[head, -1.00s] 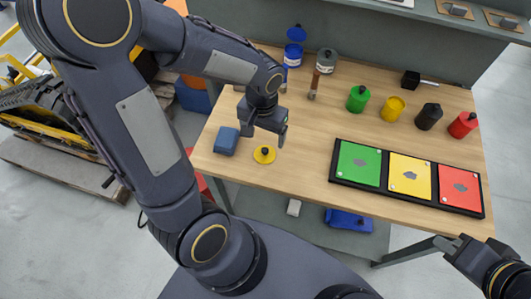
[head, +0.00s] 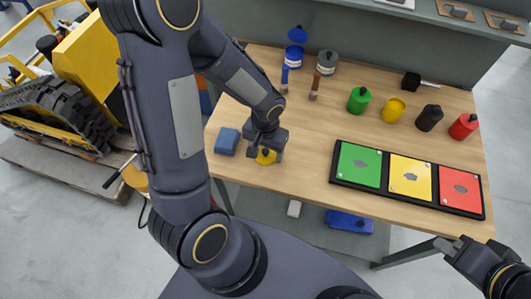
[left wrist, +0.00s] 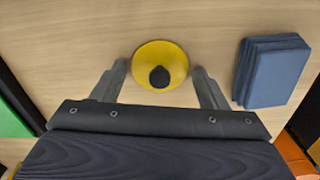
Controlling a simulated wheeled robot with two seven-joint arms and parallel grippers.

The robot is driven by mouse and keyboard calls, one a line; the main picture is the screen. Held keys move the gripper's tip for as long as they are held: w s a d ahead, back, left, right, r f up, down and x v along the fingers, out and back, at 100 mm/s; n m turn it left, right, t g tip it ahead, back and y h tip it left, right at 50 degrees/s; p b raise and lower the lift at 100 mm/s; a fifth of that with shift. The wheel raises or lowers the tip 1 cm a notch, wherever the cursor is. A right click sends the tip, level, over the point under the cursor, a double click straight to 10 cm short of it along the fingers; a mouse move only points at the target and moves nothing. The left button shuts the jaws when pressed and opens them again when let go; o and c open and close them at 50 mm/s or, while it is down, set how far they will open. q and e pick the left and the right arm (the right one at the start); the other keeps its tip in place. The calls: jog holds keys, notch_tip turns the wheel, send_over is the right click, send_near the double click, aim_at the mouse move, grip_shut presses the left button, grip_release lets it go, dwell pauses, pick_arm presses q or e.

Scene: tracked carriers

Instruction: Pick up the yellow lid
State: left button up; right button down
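The yellow lid (head: 266,157) with a black knob lies on the wooden table near its front left part. In the left wrist view the lid (left wrist: 145,62) is between the fingertips, with a small gap on each side. My left gripper (head: 263,153) is open above the lid and partly hides it in the head view. Its two fingers (left wrist: 159,72) are spread and hold nothing. My right gripper (head: 452,246) is at the lower right, off the table; its finger opening is too small to tell.
A blue folded cloth or block stack (head: 227,141) lies just left of the lid. A yellow can (head: 394,109) stands among green, black and red cans at the back. A tray (head: 335,176) with green, yellow and red panels is at right. Table between is clear.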

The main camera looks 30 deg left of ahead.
pick_arm(q)
jog(key=c, duration=0.7)
jog(key=shift+r, duration=0.1)
